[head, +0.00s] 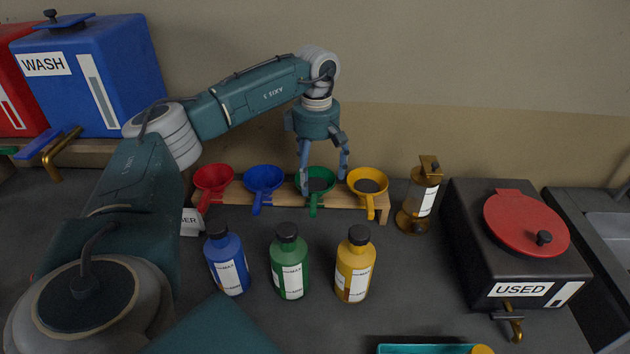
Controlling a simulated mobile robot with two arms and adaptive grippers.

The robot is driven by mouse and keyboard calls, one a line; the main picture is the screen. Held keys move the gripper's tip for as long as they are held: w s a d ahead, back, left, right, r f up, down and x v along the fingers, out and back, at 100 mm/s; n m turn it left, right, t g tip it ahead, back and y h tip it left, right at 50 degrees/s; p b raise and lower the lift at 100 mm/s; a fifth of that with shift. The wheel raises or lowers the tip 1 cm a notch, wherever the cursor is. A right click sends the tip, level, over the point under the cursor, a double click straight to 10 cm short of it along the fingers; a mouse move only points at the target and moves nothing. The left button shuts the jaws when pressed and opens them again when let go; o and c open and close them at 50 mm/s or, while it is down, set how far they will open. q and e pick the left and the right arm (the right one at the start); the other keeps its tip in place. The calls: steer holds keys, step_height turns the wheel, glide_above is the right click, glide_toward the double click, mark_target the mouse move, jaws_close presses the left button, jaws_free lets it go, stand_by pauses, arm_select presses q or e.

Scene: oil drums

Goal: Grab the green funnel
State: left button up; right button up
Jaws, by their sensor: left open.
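The green funnel (316,199) sits in the wooden rack (231,194), between the blue funnel (263,179) and the yellow funnel (369,180). Its handle points toward the front. My left gripper (323,182) is open and points down over the green funnel, with one finger at its left side and the other near its right rim. The fingers cover part of the rim, and I cannot tell whether they touch it. My right gripper is not in view.
A red funnel (213,178) is at the rack's left end. Blue (228,263), green (289,264) and yellow (355,265) bottles stand in front. A brass pump-like item (420,200) and the black USED container (510,255) are at right; the blue WASH tank (125,65) is at left.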

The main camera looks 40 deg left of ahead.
arm_select(q)
steer(key=shift+f, duration=0.4)
steer(key=c, duration=0.9)
steer(key=shift+r, duration=0.15)
